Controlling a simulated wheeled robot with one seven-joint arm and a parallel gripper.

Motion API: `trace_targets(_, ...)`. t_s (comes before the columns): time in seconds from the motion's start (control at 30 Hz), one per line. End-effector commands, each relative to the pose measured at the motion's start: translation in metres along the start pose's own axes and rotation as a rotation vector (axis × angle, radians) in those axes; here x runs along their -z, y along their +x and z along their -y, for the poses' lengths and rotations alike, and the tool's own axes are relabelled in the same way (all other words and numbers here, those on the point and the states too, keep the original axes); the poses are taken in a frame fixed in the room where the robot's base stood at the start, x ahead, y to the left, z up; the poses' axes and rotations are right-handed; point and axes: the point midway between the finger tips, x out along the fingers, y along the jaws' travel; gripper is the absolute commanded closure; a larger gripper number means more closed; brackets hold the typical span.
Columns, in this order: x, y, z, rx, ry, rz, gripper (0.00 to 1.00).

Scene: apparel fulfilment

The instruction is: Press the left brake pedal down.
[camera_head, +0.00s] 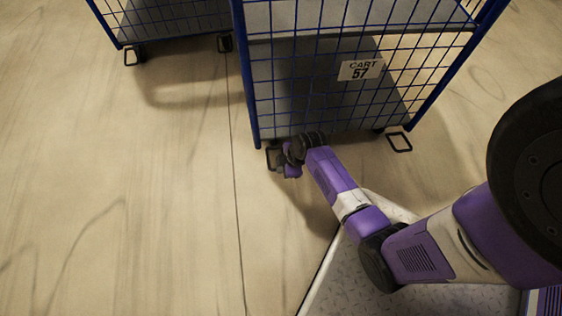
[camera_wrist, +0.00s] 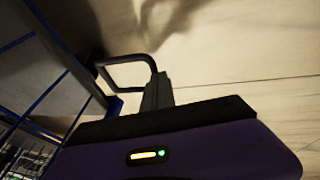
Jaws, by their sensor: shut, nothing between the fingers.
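The blue wire cart labelled CART 57 (camera_head: 360,70) has two black loop-shaped brake pedals at its near bottom edge. The left brake pedal (camera_head: 268,157) is partly hidden by my gripper (camera_head: 281,168), which is down low beside it. The right brake pedal (camera_head: 399,142) stands clear at the other corner. In the wrist view the left pedal's loop (camera_wrist: 122,59) shows just beyond my gripper's fingertips (camera_wrist: 157,84). The fingers are shut and empty, and overlap the loop's near end. I cannot tell whether they touch it, or the pedal's exact tilt.
A second blue cart (camera_head: 165,22) stands at the upper left, with its own pedal (camera_head: 132,56) on the floor side. The pale floor (camera_head: 120,200) to the left is clear. The cart's corner post (camera_head: 249,100) rises close to my wrist.

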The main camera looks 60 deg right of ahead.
Motion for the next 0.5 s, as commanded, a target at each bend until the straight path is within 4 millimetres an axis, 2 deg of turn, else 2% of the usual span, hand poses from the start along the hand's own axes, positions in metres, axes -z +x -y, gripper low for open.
trace_targets(0.5, -0.010, 0.033, 0.015, 0.003, 0.000, 0.000, 1.00)
